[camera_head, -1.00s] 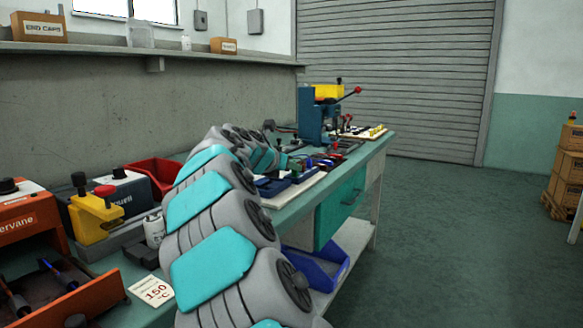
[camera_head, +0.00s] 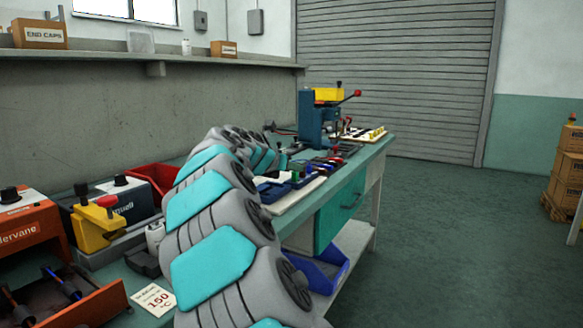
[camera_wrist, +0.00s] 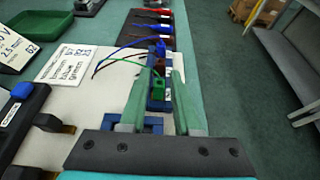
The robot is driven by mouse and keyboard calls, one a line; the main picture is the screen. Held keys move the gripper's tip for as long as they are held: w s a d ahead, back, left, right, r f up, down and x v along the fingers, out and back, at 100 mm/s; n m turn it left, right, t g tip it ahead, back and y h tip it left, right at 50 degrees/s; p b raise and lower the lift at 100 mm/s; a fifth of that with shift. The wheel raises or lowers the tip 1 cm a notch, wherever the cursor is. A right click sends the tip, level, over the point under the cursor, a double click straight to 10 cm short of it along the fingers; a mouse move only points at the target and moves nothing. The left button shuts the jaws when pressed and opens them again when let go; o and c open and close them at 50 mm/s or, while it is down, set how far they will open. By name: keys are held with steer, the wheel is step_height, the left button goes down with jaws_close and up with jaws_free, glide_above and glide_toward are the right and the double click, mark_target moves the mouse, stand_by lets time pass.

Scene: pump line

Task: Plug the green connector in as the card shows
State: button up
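In the wrist view, a small green connector (camera_wrist: 158,87) shows between the two grey-green fingers of my gripper (camera_wrist: 161,78). The fingers stand apart on either side of it, with a gap that seems to be left; contact is not clear. A blue holder (camera_wrist: 155,105) is around and below the connector on a white board (camera_wrist: 100,105). A dark red part and a blue part lie just beyond it.
A black unit with a blue button (camera_wrist: 22,90) and a green tray (camera_wrist: 40,30) are at left. A blue and yellow press (camera_head: 318,115) stands farther along the bench.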

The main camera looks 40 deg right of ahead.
steer(key=shift+r+p, duration=1.45)
steer(key=shift+p, duration=0.2)
steer(key=shift+r, duration=0.1)
steer(key=shift+o, duration=0.3)
steer(key=o, duration=0.5)
steer(key=shift+r+p, duration=0.35)
steer(key=shift+r, duration=1.1)
jaws_close()
